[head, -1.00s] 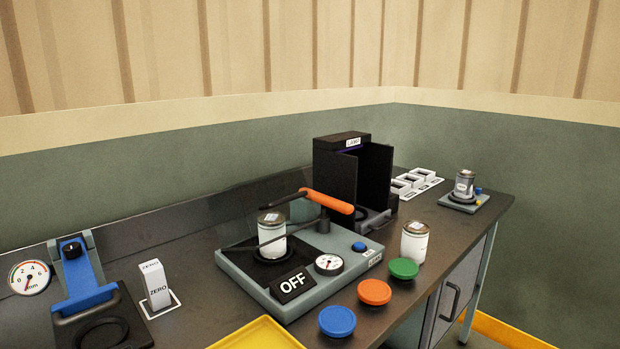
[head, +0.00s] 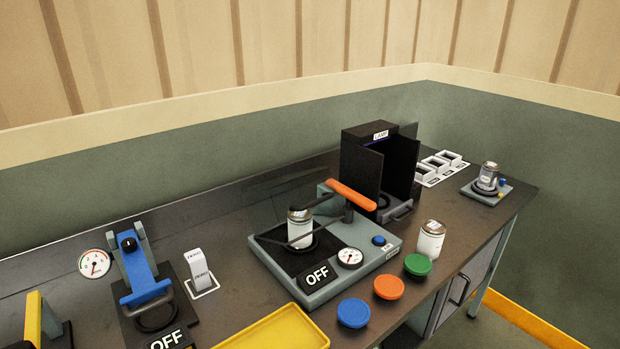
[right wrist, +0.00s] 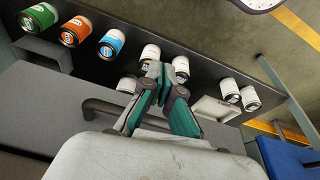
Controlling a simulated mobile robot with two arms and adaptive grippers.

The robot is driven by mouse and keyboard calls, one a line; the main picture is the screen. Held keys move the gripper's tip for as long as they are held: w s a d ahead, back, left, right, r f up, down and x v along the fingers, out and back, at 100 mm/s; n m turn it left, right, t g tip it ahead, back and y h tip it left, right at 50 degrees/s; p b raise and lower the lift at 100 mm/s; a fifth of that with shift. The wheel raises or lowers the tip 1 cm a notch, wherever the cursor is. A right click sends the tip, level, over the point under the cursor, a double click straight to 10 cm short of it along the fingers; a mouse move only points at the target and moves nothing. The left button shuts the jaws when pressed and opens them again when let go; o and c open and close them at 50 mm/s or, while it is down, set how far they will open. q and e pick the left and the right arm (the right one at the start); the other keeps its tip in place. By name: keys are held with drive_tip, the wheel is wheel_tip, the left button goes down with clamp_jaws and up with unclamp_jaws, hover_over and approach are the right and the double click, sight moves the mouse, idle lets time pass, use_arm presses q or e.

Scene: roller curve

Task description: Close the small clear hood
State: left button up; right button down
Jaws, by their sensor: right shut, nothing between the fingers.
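What may be the small clear hood is a faint transparent panel (head: 283,193) in the head view, raised behind the grey device marked OFF (head: 335,277); its outline is hard to make out. A white jar with a metal lid (head: 300,229) stands upright on the device's dark plate, beside thin dark bars. An orange handle (head: 351,194) slants above the device's back right. My right gripper (right wrist: 164,72) shows only in the right wrist view, shut and empty, in front of several cans. It does not appear in the head view. My left gripper is in neither view.
A black lamp box (head: 368,134) stands behind the device. Blue (head: 353,312), orange (head: 389,286) and green (head: 418,264) lids and a white jar (head: 430,241) line the front edge. A yellow tray (head: 275,331) and a blue-armed press (head: 143,268) are left.

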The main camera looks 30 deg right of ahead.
drive_tip(key=w+d+r+t+p, duration=0.2)
drive_tip(key=w+r+p, duration=0.15)
drive_tip(key=r, duration=1.15)
wheel_tip(320, 180, up, 25)
drive_tip(key=m+t+y+p, duration=0.1)
drive_tip(key=t+p, duration=0.4)
drive_tip(key=t, duration=0.4)
hover_over(296, 196)
drive_tip(key=s, duration=0.4)
drive_tip(key=shift+w+d+r, duration=0.1)
drive_tip(key=shift+w+d, duration=0.1)
drive_tip(key=shift+w, duration=0.05)
drive_tip(key=f, duration=0.1)
drive_tip(key=s+f+p, duration=0.1)
drive_tip(key=shift+s+d+f, duration=0.1)
drive_tip(key=shift+s+f, duration=0.05)
drive_tip(key=shift+f, duration=0.25)
drive_tip(key=shift+s+f+p, duration=0.3)
drive_tip(key=shift+s+f, duration=0.1)
drive_tip(key=shift+f, duration=0.1)
drive_tip(key=shift+w, duration=0.1)
